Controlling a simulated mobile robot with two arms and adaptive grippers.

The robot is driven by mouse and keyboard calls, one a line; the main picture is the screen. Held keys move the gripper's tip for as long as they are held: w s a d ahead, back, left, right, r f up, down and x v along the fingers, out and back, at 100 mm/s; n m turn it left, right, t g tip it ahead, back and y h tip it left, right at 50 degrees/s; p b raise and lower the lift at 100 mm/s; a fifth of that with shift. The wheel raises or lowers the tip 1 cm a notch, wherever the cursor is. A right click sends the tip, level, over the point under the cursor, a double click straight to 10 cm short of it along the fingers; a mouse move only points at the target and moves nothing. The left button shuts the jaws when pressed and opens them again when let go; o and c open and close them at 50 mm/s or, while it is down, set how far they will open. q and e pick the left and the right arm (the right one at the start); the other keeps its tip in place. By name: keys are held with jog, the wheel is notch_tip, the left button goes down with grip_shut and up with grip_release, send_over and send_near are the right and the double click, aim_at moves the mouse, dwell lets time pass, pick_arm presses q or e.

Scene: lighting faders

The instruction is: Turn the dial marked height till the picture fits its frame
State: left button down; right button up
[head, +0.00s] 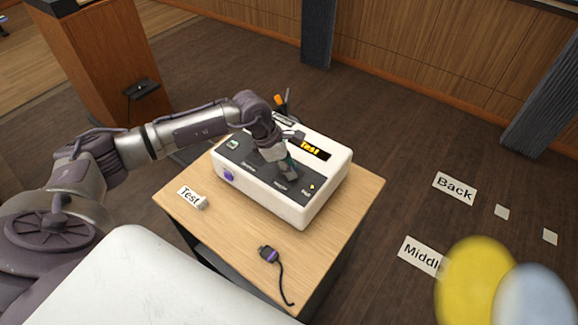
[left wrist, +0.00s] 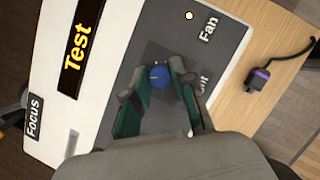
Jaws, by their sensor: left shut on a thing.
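A white console with a dark top panel (head: 240,164) stands on a wooden table. Its display (head: 314,150) reads "Test" in yellow. My left gripper (head: 281,172) reaches down onto the panel. In the left wrist view, its green-sided fingers are shut on a blue knob (left wrist: 159,77) on the panel. A label beside the knob is partly hidden by a finger, so I cannot read it whole. I see no readable "height" mark and no picture in a frame. My right gripper is not in view.
A purple knob (head: 229,176) is on the console's side. Floor cards read "Back" (head: 455,188) and "Middl". Blurred yellow and grey shapes fill the lower right.

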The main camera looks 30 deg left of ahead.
pick_arm(q)
jog(key=n+t+y+b, duration=0.1)
jog(key=n+b, duration=0.2)
jog(key=n, duration=0.1)
jog(key=shift+d+f, duration=0.1)
jog(key=shift+n+t+y+b, duration=0.3)
jog(key=shift+n+y+b, duration=0.1)
jog(key=shift+n+b, duration=0.55)
jog(key=shift+r, duration=0.2)
jog(key=c, duration=1)
grip_release()
jog(key=shift+s, duration=0.1)
